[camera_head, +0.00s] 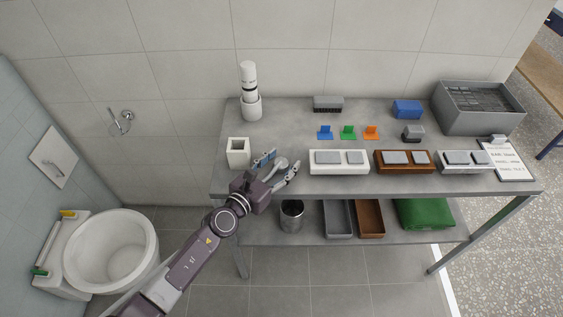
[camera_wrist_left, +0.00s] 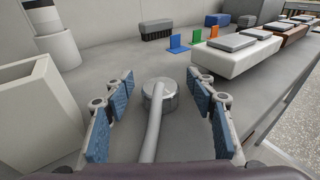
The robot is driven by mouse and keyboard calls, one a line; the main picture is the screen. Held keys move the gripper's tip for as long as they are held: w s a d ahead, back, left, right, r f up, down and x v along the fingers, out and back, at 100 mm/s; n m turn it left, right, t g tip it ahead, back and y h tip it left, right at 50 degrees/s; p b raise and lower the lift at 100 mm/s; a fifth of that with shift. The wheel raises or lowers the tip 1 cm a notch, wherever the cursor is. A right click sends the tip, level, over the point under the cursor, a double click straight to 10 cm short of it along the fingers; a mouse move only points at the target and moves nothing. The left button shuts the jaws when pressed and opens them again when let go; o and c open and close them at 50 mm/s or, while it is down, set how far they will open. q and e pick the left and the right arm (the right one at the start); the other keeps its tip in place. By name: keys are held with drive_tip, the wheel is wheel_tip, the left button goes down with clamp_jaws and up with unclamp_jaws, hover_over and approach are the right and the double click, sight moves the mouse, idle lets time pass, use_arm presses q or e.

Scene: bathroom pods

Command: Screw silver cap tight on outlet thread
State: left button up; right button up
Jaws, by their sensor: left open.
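A silver round piece with a pale grey rod (camera_head: 281,163) lies on the grey table near its front left edge. It also shows in the left wrist view (camera_wrist_left: 160,93), its rod pointing towards me. I cannot tell whether this is the silver cap. My left gripper (camera_head: 277,164) is open around it, with blue finger pads apart on both sides and no visible contact; its fingers also show in the left wrist view (camera_wrist_left: 160,110). A small silver fitting (camera_head: 121,122) is on the tiled wall above the toilet; its thread is too small to make out. My right gripper is out of view.
A white open box (camera_head: 238,152) stands close left of my gripper. A white bottle in a holder (camera_head: 250,92) stands behind. A white case (camera_head: 338,161) is to the right. The toilet (camera_head: 110,250) is at left. Table room behind the gripper is clear.

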use_arm(q)
drive_tip(key=c, duration=1.1)
drive_tip(key=shift+r, duration=0.1)
